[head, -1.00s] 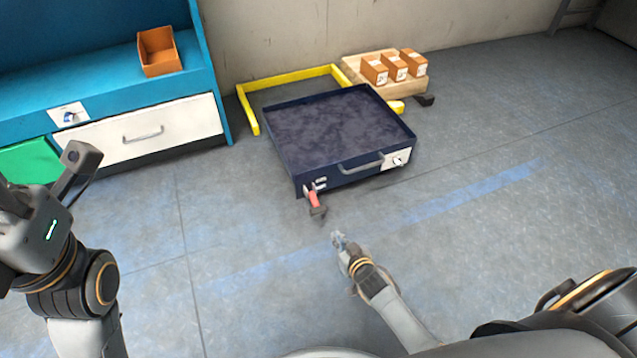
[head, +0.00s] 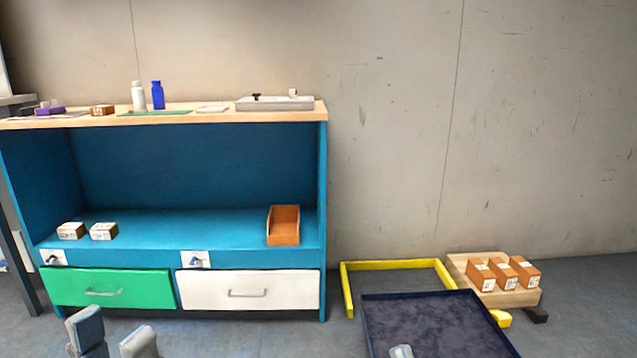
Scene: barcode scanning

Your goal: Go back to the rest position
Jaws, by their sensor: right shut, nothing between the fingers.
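My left gripper (head: 113,338) shows at the bottom left edge, in front of the green drawer. Its two grey fingers stand apart with nothing seen between them. My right gripper (head: 401,351) shows only as a small pale tip at the bottom edge, over the picture of the dark blue tray-like drawer (head: 435,320). It is shut and empty. The rest of both arms is out of view below.
A blue cabinet (head: 200,160) stands at left with a green drawer (head: 105,287) and a white drawer (head: 249,289), both closed. An orange bin (head: 284,226) sits on its shelf. A yellow frame (head: 395,264) and a wooden pallet (head: 520,298) with orange boxes lie on the floor.

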